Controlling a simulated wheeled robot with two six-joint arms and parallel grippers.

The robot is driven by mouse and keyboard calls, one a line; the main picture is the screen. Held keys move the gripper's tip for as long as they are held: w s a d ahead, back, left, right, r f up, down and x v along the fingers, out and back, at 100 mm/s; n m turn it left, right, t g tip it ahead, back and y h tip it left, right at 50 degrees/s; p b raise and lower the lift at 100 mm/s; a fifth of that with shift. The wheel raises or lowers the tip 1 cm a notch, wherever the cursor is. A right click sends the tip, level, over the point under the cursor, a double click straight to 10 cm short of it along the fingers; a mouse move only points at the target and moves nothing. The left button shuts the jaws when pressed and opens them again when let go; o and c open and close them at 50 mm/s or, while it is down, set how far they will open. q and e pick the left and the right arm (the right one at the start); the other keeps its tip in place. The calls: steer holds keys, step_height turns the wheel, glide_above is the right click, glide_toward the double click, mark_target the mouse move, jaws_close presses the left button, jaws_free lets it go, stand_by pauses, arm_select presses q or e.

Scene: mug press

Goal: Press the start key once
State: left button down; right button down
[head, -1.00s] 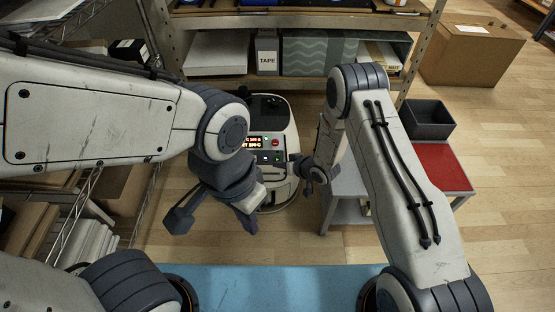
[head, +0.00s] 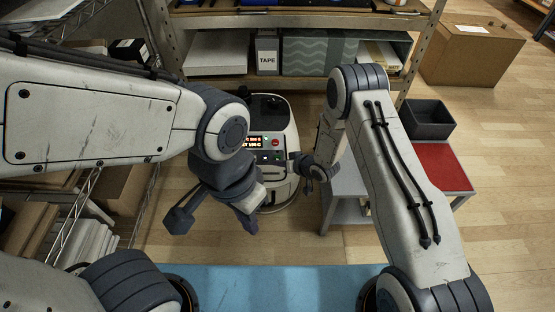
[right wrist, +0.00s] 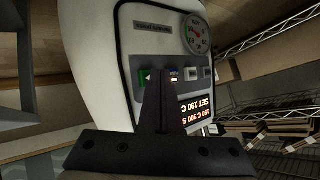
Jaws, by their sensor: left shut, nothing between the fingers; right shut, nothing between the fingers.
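The mug press (head: 288,138) is a white rounded machine with a dark front panel and a lit red display (right wrist: 196,113). In the right wrist view the upside-down display reads about "190 C 300 S" and "SET 190 C". A green key (right wrist: 145,77) with a pale arrow mark, apparently the start key, sits on the panel and is partly hidden by my fingers. My right gripper (head: 292,160) is shut and empty, its tips close in front of the panel by the green key (right wrist: 158,76); contact cannot be told. My left gripper (head: 249,224) is shut and empty, nearer the camera.
A red knob (head: 276,142) and a round gauge (right wrist: 196,35) are on the press. A grey side table with a red top (head: 443,166) and dark bin (head: 428,120) stands right. Shelving (head: 300,86) is behind; a blue surface (head: 270,285) lies in front.

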steer(key=shift+w+f, duration=0.15)
steer(key=shift+w, duration=0.35)
stand_by(0.9)
steer(key=shift+s, duration=0.15)
steer(key=shift+s+r+p, duration=0.2)
steer(key=shift+s+p, duration=0.25)
steer(key=shift+s, duration=0.25)
steer(key=s+p, duration=0.1)
steer(key=s, duration=0.1)
steer(key=s+r+p, duration=0.1)
steer(key=s, duration=0.2)
steer(key=shift+r+p, duration=0.1)
steer(key=shift+p, duration=0.25)
stand_by(0.5)
